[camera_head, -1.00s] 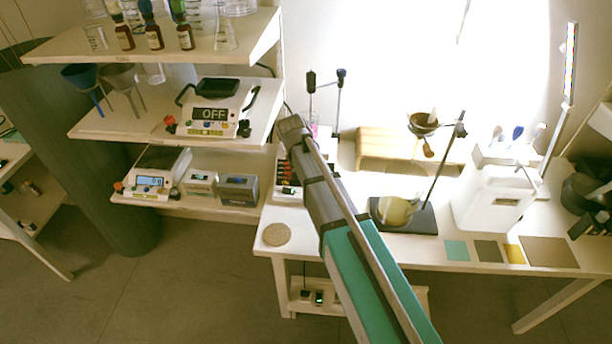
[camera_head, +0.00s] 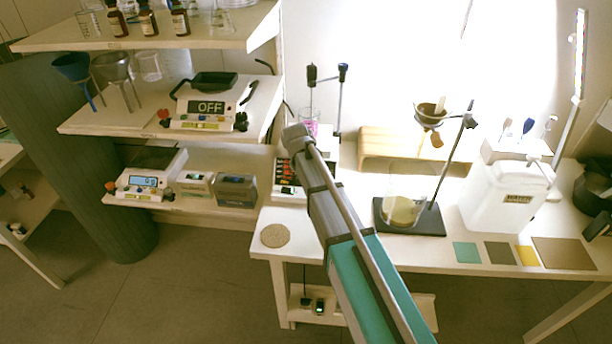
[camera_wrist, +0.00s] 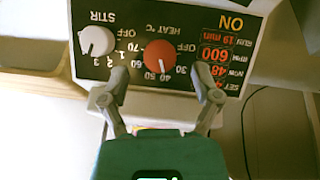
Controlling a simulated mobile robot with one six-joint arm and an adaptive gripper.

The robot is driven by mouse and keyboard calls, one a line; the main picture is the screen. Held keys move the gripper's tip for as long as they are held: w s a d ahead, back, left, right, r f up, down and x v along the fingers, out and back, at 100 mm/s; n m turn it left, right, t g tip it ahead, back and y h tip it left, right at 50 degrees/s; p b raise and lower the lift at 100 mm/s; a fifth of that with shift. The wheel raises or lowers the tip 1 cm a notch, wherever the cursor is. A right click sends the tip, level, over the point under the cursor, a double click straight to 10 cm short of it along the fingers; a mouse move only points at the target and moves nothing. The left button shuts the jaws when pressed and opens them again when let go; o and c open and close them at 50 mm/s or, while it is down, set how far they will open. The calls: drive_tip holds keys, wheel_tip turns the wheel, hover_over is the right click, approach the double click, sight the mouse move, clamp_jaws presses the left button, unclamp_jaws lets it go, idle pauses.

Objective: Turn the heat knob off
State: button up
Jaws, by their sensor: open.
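The red heat knob (camera_wrist: 160,55) sits on the dark hotplate-stirrer panel (camera_wrist: 133,25), upside down in the wrist view. Its white mark points toward about 40 on the heat scale. My gripper (camera_wrist: 158,98) is open, with one finger on each side and slightly below the knob in the picture, holding nothing. The white stir knob (camera_wrist: 96,41) is to the left. A display (camera_wrist: 215,55) at right reads ON and 600 RPM. In the head view, my gripper (camera_head: 297,138) is in front of the stirrer (camera_head: 282,178), partly hiding it.
A beaker with pink liquid (camera_head: 310,126) stands by the stirrer. A stand with a funnel and a beaker (camera_head: 403,208) and a white jug (camera_head: 508,195) are to the right.

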drive_tip(key=shift+b+x, duration=0.9)
drive_tip(key=shift+x, duration=0.4)
drive_tip(key=shift+d, duration=0.1)
clamp_jaws()
